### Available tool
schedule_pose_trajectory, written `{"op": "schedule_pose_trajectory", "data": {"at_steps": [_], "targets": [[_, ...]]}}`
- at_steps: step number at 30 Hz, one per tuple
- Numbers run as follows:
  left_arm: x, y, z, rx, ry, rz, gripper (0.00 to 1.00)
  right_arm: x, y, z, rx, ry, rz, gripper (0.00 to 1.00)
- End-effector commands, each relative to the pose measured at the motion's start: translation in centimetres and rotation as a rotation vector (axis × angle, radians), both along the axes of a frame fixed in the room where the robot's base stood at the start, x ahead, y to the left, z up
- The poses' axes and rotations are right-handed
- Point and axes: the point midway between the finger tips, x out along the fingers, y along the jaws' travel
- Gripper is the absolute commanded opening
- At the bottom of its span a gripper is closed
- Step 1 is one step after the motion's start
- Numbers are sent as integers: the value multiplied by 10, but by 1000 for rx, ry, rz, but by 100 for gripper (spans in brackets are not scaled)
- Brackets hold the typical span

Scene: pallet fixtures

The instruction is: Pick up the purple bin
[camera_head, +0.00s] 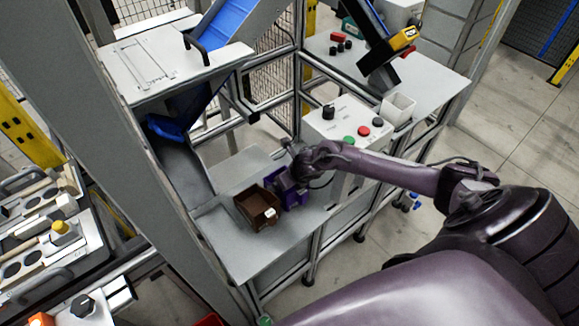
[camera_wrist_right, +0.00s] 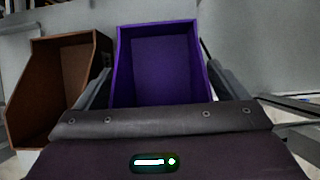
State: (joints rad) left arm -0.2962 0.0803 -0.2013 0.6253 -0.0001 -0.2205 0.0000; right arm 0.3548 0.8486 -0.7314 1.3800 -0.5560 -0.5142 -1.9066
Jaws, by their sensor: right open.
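The purple bin (camera_head: 297,200) stands on the grey shelf in the head view, partly hidden by my right gripper (camera_head: 288,184). In the right wrist view the purple bin (camera_wrist_right: 160,65) is seen from above and looks empty. My right gripper (camera_wrist_right: 159,78) is open, with one finger on either side of the bin. I cannot tell whether the fingers touch its walls. The bin's near part is hidden behind the gripper body. My left gripper is not in view.
A brown bin (camera_head: 258,208) stands close to the left of the purple one; it also shows in the right wrist view (camera_wrist_right: 62,85). The grey shelf (camera_head: 245,262) is bare in front. A control box (camera_head: 340,118) with coloured buttons stands behind. A grey post (camera_head: 120,130) rises at left.

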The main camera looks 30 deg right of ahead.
Motion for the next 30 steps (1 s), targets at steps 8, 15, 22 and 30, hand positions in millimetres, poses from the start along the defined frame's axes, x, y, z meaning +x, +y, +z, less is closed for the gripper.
{"op": "schedule_pose_trajectory", "data": {"at_steps": [8,15,22,30], "targets": [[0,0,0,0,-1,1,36,0,0,0,0,0,0,78],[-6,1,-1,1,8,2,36,0,0,1,1,-1,0,56],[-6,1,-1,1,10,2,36,0,0,3,1,-1,0,56],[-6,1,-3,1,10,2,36,1,0,32,-3,-4,3,56]]}}
